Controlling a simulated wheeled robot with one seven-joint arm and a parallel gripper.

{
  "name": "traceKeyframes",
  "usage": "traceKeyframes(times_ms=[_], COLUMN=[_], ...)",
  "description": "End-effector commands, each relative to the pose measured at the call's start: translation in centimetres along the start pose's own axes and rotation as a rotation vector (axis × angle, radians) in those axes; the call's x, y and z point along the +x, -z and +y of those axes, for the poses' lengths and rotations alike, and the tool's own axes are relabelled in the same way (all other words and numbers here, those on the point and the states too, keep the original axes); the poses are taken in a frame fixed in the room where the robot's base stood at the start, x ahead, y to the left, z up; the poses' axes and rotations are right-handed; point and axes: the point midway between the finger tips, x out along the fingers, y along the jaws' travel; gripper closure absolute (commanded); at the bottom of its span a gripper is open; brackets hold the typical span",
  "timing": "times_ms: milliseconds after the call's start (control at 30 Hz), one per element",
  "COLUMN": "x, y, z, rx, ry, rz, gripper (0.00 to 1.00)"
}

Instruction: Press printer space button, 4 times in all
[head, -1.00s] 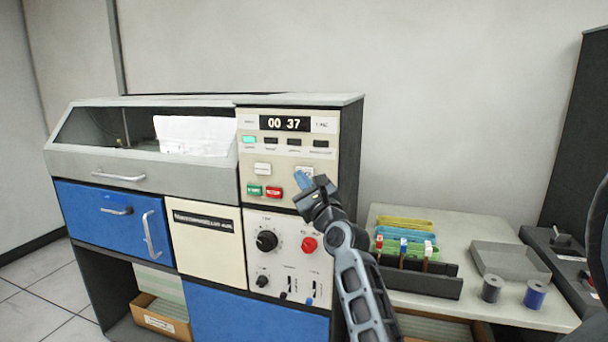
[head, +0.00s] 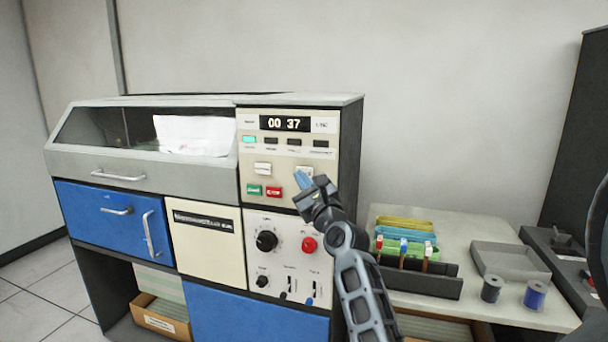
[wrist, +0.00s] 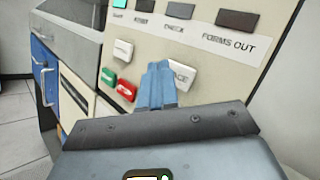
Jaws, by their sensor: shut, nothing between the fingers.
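The printer's control panel (head: 285,150) shows "00 37" on its counter (head: 284,123). The space button (head: 306,171) is a white key at the panel's right, partly hidden behind my gripper; in the wrist view its label ends in "ACE" and the white key (wrist: 183,75) shows right of the fingers. My gripper (head: 302,180) is shut and empty, its blue fingertips at the button's lower left. In the wrist view the shut fingers (wrist: 157,80) overlap the button's left part. I cannot tell whether they touch it.
Another white button (head: 262,168) sits to the left, above a green button (head: 254,190) and a red button (head: 273,192). A knob panel (head: 288,262) lies below. A side table (head: 460,230) with trays and spools stands at the right.

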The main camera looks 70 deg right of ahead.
Motion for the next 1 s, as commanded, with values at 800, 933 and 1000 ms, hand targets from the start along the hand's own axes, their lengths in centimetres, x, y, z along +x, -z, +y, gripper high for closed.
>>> traceKeyframes(times_ms=[800, 933, 1000], x=[0.60, 0.63, 0.68], y=[0.42, 0.45, 0.48], z=[-0.45, -0.48, -0.51], rx=[0.000, 0.000, 0.000], ry=[0.000, 0.000, 0.000], rz=[0.000, 0.000, 0.000], gripper=[1.00, 1.00, 1.00])
